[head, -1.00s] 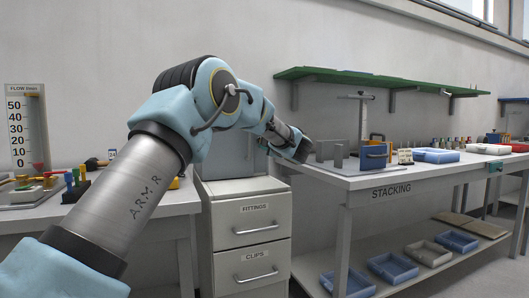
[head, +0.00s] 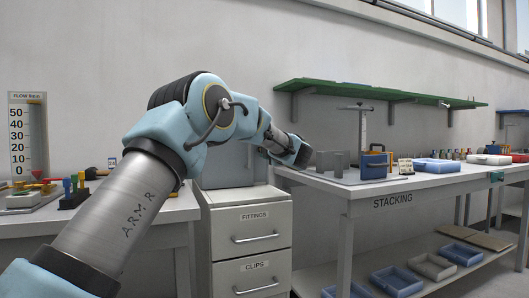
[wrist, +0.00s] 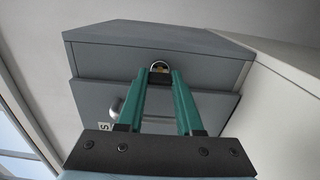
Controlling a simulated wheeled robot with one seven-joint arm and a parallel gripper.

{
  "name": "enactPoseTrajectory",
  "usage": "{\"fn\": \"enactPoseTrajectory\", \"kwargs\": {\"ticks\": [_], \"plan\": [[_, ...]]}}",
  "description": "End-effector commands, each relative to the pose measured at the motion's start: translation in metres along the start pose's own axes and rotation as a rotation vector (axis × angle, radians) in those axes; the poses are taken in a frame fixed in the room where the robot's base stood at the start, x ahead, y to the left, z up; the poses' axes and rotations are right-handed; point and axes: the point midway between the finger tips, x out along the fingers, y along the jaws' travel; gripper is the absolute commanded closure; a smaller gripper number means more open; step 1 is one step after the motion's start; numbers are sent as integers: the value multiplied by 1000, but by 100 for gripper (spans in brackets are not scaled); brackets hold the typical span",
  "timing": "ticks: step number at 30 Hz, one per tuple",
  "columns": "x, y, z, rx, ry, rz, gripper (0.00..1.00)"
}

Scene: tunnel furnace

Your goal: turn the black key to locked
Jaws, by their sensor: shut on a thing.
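The black key (wrist: 159,77) sits at a round brass-coloured lock (wrist: 160,66) on the upper front of a grey cabinet (wrist: 210,70) in the wrist view. My gripper (wrist: 159,76) has two green fingers, shut on the key with their tips close to the lock. The fingertips partly cover the key, so I cannot tell its exact angle or read any lock marking.
A metal handle (wrist: 117,108) and a partly seen label are left of my fingers. A white drawer unit (head: 250,225) stands below the cabinet. The stacking bench (head: 345,186) is at right, with a blue box (head: 374,165) on it; a green shelf (head: 380,93) hangs above.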

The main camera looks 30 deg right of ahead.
Motion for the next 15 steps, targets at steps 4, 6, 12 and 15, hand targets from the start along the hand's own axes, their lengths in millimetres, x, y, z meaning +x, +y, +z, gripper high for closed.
{"fn": "enactPoseTrajectory", "kwargs": {"ticks": [4,6,12,15], "plan": [[0,-2,0,1,1,-3,52],[0,-2,0,1,1,-2,44],[0,-1,0,1,0,-1,35],[0,-1,0,1,0,-1,35]]}}
